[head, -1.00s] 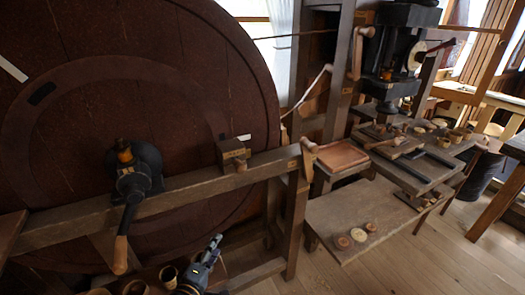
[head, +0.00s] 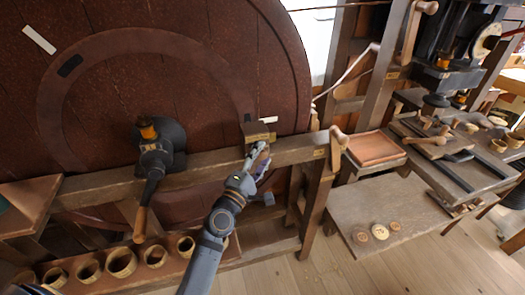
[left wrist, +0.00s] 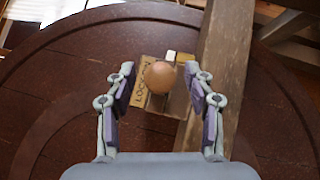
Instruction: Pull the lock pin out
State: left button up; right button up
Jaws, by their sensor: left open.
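The lock pin shows in the left wrist view as a round wooden knob (left wrist: 159,77) on the front of a block with a "LOCK PIN" plate (left wrist: 140,97). In the head view the block (head: 257,132) sits on the wooden beam beside the big dark red wheel. My left gripper (head: 258,154) is just in front of the block there and mostly hides the knob. In the left wrist view the left gripper (left wrist: 160,70) is open, one finger on each side of the knob, with gaps showing on both sides. How deep the knob sits between the fingers I cannot tell.
A crank with a wooden handle (head: 141,224) hangs left on the beam (head: 205,173). Several wooden cups (head: 122,262) stand on a low shelf below. A beam post (left wrist: 225,70) stands close right of the knob. A bench (head: 400,195) with three discs is at right.

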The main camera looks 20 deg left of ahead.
pick_arm(q)
jog(key=shift+w+d+r, duration=0.1)
jog(key=shift+w, duration=0.4)
grip_shut()
